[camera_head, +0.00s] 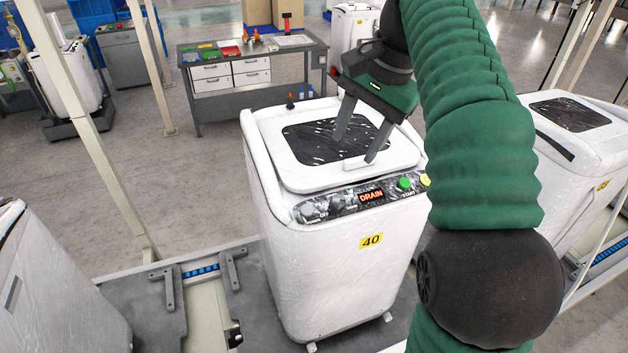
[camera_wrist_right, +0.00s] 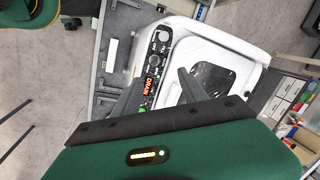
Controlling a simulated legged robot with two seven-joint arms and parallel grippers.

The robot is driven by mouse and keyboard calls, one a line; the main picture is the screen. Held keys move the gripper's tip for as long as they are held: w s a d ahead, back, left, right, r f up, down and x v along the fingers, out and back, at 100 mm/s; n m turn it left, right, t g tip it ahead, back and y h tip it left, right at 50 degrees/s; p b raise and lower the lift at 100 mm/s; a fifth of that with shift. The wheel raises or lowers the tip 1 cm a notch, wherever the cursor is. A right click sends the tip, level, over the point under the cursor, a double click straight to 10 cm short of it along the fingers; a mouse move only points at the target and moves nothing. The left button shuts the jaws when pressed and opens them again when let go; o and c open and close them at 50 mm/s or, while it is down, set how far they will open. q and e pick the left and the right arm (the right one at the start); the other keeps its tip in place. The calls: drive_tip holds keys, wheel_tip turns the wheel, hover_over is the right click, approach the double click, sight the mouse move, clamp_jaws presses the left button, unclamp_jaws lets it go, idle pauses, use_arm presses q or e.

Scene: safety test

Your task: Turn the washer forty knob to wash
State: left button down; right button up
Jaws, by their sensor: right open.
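The white washer (camera_head: 330,270), marked with a yellow 40 label (camera_head: 371,241), stands in the middle of the head view. Its front panel (camera_head: 348,200) carries dark knobs, including one knob (camera_head: 337,204) just left of the red display (camera_head: 371,196), which reads DRAIN. A green start button (camera_head: 404,183) is to the right. My right gripper (camera_head: 357,149) is open and empty, above the lid, behind the panel in the picture. In the right wrist view, the panel's knobs (camera_wrist_right: 160,42) and display (camera_wrist_right: 153,85) lie beyond the open fingers (camera_wrist_right: 160,76). My left gripper is not in view.
Other white washers stand at the right (camera_head: 590,150) and lower left (camera_head: 55,285). A grey workbench (camera_head: 300,55) with drawers and small items is behind. Pale posts (camera_head: 85,120) rise at the left. Open floor lies between the washer and the bench.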

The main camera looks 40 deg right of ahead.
wheel_tip(320, 180, down, 3)
drive_tip(key=d, duration=0.2)
drive_tip(key=b, duration=0.1)
approach(340, 198)
drive_tip(key=s, duration=0.2)
drive_tip(key=w+f, duration=0.1)
drive_tip(key=f, duration=0.1)
drive_tip(key=w+a+f, duration=0.1)
drive_tip(key=w+f, duration=0.1)
drive_tip(key=f, duration=0.1)
drive_tip(key=w+f, duration=0.2)
drive_tip(key=f, duration=0.1)
drive_tip(key=shift+a, duration=0.25)
drive_tip(key=shift+f, duration=0.3)
drive_tip(key=shift+s+d, duration=0.35)
drive_tip(key=shift+s, duration=0.15)
drive_tip(key=shift+s+d, duration=0.1)
drive_tip(key=shift+d, duration=0.1)
drive_tip(key=shift+d+f, duration=0.15)
drive_tip(key=shift+d, duration=0.05)
drive_tip(key=shift+c, duration=2)
drive_tip(key=shift+w, duration=0.3)
drive_tip(key=shift+c, duration=1.2)
drive_tip(key=shift+a, duration=0.25)
drive_tip(key=shift+c, duration=1.1)
drive_tip(key=shift+a, duration=0.1)
clamp_jaws()
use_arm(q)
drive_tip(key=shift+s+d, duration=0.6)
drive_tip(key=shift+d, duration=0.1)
